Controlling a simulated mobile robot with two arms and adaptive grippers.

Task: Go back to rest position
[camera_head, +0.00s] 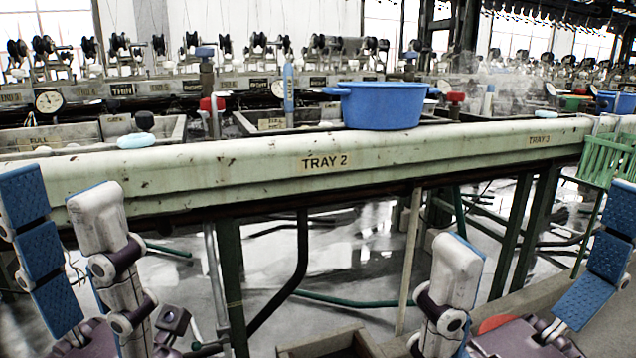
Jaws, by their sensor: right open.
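My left gripper (59,200) is at the lower left, in front of the pale green rail of tray 2 (250,180). Its two blue-padded fingers stand upright and apart, with nothing seen between them. My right gripper (538,222) is at the lower right, with its fingers spread wide and empty. Neither gripper holds anything. A blue pot (383,106) sits upright on the rail, away from both grippers.
A pale blue soap-like piece (136,141) lies on the rail at left. A green slatted basket (606,158) hangs at the right. Basins and reels line the back. Pipes and legs stand below, over a wet floor.

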